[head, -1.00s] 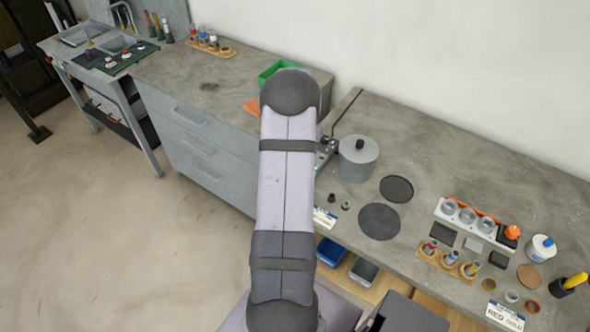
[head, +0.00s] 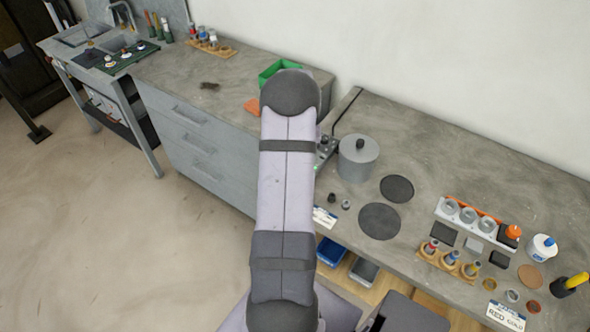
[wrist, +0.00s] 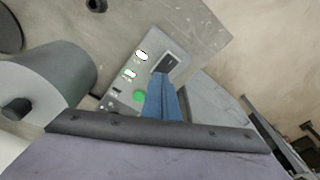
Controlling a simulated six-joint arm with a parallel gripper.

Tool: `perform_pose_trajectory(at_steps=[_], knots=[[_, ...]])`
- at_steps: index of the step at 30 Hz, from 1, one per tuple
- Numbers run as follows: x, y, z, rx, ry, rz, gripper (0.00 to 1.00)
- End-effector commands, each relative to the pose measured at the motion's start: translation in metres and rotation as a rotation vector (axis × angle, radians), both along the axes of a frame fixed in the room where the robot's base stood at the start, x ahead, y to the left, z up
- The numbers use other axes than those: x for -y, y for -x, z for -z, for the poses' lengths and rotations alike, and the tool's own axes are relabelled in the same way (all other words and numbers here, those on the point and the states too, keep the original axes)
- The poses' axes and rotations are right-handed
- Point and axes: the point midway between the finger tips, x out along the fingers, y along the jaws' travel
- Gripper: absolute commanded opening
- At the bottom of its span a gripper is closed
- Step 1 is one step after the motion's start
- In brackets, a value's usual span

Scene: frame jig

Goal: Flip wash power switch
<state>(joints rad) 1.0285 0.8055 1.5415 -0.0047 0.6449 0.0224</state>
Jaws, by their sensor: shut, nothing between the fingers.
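The control panel (wrist: 125,70) is a grey box with white labels, a lit green lamp (wrist: 139,95) and a dark rocker switch (wrist: 168,63) in a pale frame. My gripper (wrist: 162,77) is shut and empty; its blue fingers point at the switch, with the tips at or just over its near edge. I cannot tell whether they touch. In the head view part of the panel (head: 326,146) shows just right of my arm; the gripper is hidden there.
A grey lidded pot (head: 358,160) stands close beside the panel; it also shows in the wrist view (wrist: 62,78). Two dark discs (head: 379,221) lie to its right. A green bin (head: 279,71) is on the left bench. The back of the right bench is clear.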

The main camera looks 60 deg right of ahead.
Motion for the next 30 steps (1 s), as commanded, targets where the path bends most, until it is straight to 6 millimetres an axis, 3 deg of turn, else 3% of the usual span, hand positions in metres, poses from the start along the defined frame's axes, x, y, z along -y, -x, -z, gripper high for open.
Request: perform_pose_trajectory(at_steps=[20, 30], knots=[[0.0, 0.0, 0.007, -0.001, -0.002, 0.0, 0.0], [0.0, 0.0, -0.013, 0.0, 0.001, 0.0, 0.0]])
